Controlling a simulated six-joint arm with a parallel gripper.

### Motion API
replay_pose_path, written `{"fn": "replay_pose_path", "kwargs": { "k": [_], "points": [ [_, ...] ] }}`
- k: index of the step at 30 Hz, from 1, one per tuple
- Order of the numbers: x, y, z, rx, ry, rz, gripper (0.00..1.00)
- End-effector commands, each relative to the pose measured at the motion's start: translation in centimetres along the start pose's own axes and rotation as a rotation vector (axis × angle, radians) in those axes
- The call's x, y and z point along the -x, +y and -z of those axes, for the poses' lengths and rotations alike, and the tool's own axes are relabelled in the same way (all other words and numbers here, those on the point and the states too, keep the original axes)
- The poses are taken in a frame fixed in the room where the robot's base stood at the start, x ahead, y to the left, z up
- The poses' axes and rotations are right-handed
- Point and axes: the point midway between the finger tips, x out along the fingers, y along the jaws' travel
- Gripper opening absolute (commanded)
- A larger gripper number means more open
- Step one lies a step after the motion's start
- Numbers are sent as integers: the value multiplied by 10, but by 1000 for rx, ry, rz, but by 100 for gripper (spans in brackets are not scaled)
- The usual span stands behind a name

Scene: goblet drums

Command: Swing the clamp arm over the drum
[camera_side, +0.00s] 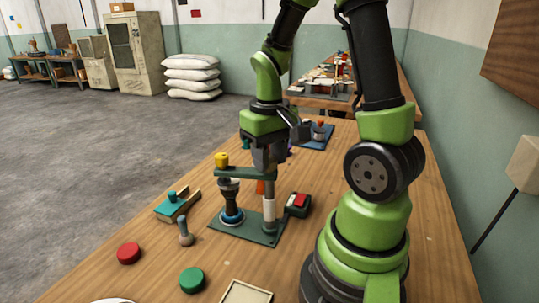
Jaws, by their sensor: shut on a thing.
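The clamp arm (241,173) is a flat green bar with a yellow knob (221,159) at its left end. A pale post (268,211) carries its right end. The drum (230,197), a dark goblet shape with a blue ring at its foot, stands upright on the green base plate (260,238). In this view the knob end of the bar is above the drum; whether they touch is unclear. My gripper (267,166) points down and is shut on the clamp arm near the post. Its fingertips are partly hidden.
A teal block on a wooden holder (176,205) and a small grey peg (185,233) are left of the plate. A red disc (129,253) and a green disc (192,280) lie in front.

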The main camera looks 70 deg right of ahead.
Motion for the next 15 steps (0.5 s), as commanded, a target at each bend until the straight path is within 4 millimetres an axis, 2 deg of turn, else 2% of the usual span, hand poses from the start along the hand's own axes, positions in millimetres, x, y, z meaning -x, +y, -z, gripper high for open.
{"fn": "replay_pose_path", "kwargs": {
  "k": [6, 15],
  "points": [
    [0, 0, 0, -141, 2, 1, 0],
    [0, 0, 0, -243, 2, 1, 0]
  ]
}}
